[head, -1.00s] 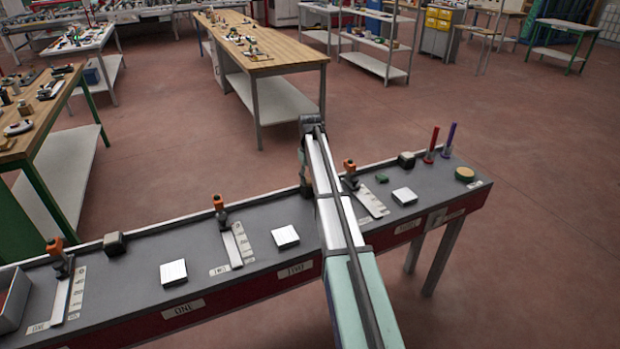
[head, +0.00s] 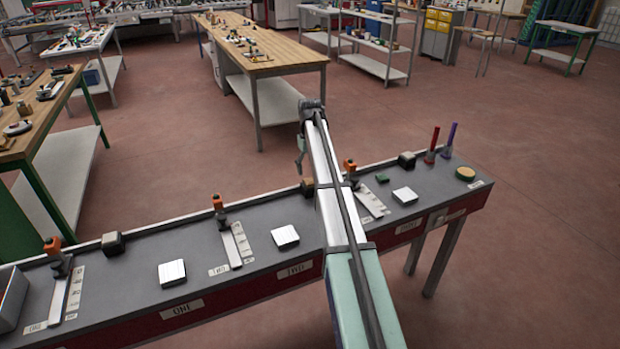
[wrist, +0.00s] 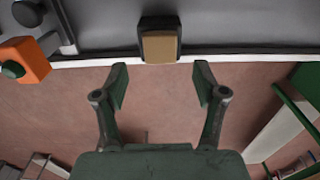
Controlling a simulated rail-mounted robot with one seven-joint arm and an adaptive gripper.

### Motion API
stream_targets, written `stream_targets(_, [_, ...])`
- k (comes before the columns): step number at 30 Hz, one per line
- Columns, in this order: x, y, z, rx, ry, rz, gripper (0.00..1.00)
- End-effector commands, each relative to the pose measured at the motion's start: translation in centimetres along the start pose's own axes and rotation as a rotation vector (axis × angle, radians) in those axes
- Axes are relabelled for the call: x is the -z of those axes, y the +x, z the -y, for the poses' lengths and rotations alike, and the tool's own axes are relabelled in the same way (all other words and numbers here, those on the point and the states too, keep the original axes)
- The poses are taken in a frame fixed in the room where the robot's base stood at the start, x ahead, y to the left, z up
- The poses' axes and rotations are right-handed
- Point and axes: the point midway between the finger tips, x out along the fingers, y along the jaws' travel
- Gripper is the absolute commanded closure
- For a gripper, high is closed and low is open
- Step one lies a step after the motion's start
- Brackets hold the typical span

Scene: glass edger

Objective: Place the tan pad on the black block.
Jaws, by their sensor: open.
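The tan pad (wrist: 159,47) lies on top of a black block (wrist: 146,22) at the top middle of the wrist view, with a dark margin showing around it. In the head view the tan pad (head: 307,185) shows just left of my arm, at the back edge of the grey bench. My gripper (wrist: 161,75) is open and empty in the wrist view, its two fingers apart and clear of the pad and block. In the head view my gripper (head: 300,158) hangs behind the bench's back edge, partly hidden by my arm.
Other black blocks stand left (head: 113,243) and right (head: 406,160) on the grey bench (head: 215,277). Orange-topped stops (head: 218,202), white pads (head: 285,237), a red marker (head: 433,140) and a round tan disc (head: 465,174) are also there. Floor behind the bench is open.

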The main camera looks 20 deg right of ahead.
Motion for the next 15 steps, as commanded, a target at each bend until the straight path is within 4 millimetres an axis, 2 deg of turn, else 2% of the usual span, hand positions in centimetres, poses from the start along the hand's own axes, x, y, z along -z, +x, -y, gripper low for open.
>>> stream_targets(3, [0.2, -2.3, -0.1, -0.001, 0.0, -0.002, 0.29])
stream_targets(9, [0.1, -5.5, 0.0, 0.0, 0.0, -0.001, 0.29])
stream_targets(15, [0.0, -6.9, 0.0, 0.0, 0.0, 0.0, 0.29])
